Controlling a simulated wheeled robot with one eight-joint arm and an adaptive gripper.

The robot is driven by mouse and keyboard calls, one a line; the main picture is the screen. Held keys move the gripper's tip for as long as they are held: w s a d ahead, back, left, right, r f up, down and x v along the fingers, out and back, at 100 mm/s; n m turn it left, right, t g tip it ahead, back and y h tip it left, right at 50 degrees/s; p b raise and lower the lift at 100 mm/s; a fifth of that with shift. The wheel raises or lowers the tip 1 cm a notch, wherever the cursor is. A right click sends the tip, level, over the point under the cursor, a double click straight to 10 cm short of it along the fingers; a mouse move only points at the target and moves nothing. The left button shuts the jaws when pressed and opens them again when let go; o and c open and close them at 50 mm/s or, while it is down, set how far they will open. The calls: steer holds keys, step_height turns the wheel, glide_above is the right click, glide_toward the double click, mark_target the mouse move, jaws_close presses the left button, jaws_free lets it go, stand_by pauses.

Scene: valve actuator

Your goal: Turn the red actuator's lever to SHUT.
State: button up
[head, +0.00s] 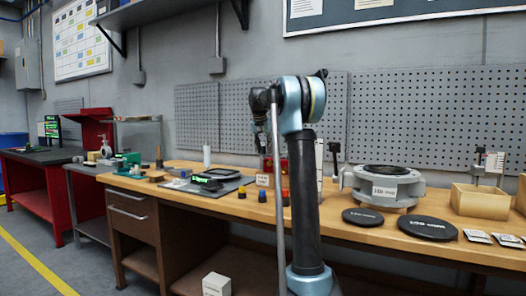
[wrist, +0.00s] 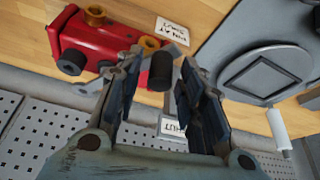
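The red actuator (wrist: 92,42) lies at the upper left of the wrist view, with brass fittings on it. Its lever (wrist: 172,52) is a grey metal strip with a black cylindrical grip (wrist: 161,73). My gripper (wrist: 158,68) has its fingers apart on either side of the black grip, with narrow gaps seeming to show; contact is unclear. A white label reading SHUT (wrist: 171,127) is beyond the fingers, partly covered by them. Another label (wrist: 172,31) is near the lever's upper end.
The wooden bench (head: 350,225) carries a grey flanged part (head: 408,190), black discs (head: 428,228) and a wooden box (head: 478,201) at right. A pegboard (head: 390,120) stands behind.

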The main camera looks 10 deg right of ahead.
jaws_close()
